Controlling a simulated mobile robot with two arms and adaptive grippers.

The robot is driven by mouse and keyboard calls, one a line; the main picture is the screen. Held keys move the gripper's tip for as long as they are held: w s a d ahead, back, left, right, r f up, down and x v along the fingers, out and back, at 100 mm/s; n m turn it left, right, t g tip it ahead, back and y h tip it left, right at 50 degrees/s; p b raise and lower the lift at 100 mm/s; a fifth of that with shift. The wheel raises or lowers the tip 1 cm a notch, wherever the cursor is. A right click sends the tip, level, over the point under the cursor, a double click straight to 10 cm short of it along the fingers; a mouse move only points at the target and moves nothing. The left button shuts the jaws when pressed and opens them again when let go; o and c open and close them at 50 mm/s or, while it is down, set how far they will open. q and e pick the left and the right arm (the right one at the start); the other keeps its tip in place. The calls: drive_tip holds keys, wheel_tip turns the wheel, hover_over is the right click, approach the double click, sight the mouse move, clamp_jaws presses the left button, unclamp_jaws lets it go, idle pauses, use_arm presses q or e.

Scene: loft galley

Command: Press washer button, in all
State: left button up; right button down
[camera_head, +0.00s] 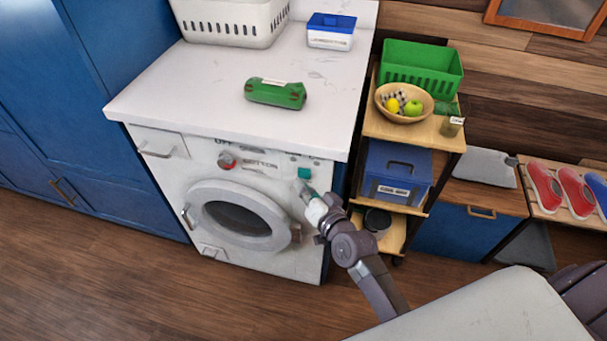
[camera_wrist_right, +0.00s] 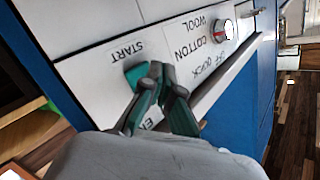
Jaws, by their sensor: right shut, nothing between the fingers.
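The white washer (camera_head: 160,175) stands under a white counter, its round door shut. A teal button (camera_head: 304,173) sits at the upper right of its front. In the right wrist view, the teal button (camera_wrist_right: 135,74) is beside the word START. My right gripper (camera_head: 301,188) is shut and empty, pointing at the panel just below the button. In the wrist view, its fingertips (camera_wrist_right: 157,76) overlap the button's edge and hide part of it. I cannot tell whether they touch it. My left gripper is not in view.
A red-marked dial (camera_head: 227,161) is on the washer panel. A wooden shelf cart (camera_head: 385,130) stands right of the washer. The floor in front is clear.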

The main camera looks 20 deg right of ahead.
drive_tip(key=shift+w+d, duration=0.2)
drive_tip(key=shift+w, duration=0.05)
drive_tip(key=shift+w+d, duration=0.25)
drive_tip(key=shift+w, duration=0.2)
idle(0.7)
drive_tip(key=shift+s, duration=0.1)
drive_tip(key=shift+s+a+p, duration=0.45)
drive_tip(key=shift+s+a, duration=0.05)
drive_tip(key=shift+s, duration=0.2)
drive_tip(key=s+a, duration=0.1)
drive_tip(key=s+a+p, duration=0.1)
drive_tip(key=s+p, duration=0.1)
drive_tip(key=s, duration=0.1)
drive_tip(key=shift+s+a, duration=0.1)
drive_tip(key=shift+a, duration=0.3)
idle(0.8)
